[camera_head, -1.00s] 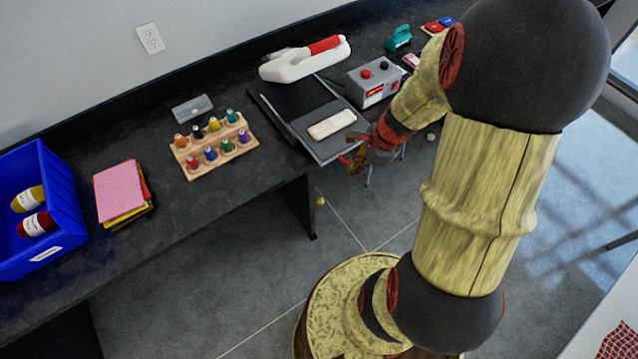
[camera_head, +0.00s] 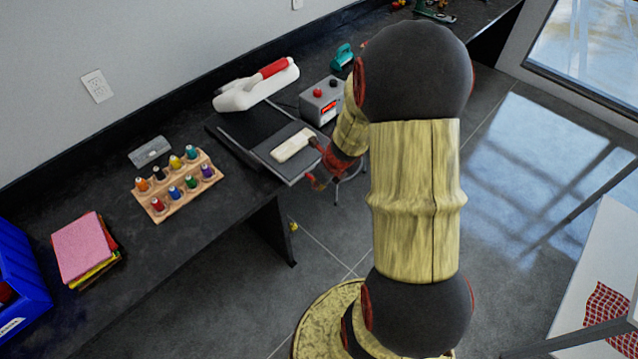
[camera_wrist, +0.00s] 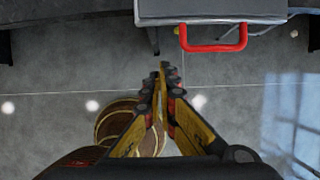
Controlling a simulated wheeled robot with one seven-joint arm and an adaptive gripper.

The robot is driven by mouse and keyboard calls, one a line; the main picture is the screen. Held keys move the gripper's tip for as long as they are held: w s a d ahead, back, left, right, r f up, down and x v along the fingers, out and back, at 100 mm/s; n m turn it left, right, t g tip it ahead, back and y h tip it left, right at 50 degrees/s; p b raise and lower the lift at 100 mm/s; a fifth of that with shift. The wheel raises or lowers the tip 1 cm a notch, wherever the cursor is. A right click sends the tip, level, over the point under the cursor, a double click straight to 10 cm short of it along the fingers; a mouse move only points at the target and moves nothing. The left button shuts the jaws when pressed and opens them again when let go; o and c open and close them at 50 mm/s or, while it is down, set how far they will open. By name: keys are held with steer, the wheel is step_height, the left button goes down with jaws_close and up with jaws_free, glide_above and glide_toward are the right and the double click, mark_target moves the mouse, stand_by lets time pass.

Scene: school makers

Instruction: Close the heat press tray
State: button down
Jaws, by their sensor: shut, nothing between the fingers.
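The heat press, with a white upper body and red lever (camera_head: 258,86) and a grey control box (camera_head: 322,102), stands on the dark table. Its flat grey tray (camera_head: 297,172) sticks out over the front table edge, with a pale pad (camera_head: 292,145) on it. In the wrist view the tray's front edge (camera_wrist: 210,9) is at the top, with a red U-shaped handle (camera_wrist: 213,47). My gripper (camera_wrist: 163,68) is shut and empty, in front of the tray, below and left of the handle in that view, with a visible gap. My arm partly covers this area in the head view.
A teal object (camera_head: 343,57) is behind the control box. Open floor (camera_head: 510,190) lies to the right.

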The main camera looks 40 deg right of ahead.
steer(key=w+f+b, duration=0.1)
steer(key=w+f, duration=0.3)
steer(key=w, duration=0.1)
steer(key=shift+w+a+b, duration=0.2)
steer(key=shift+w+b, duration=0.1)
steer(key=shift+w, duration=0.05)
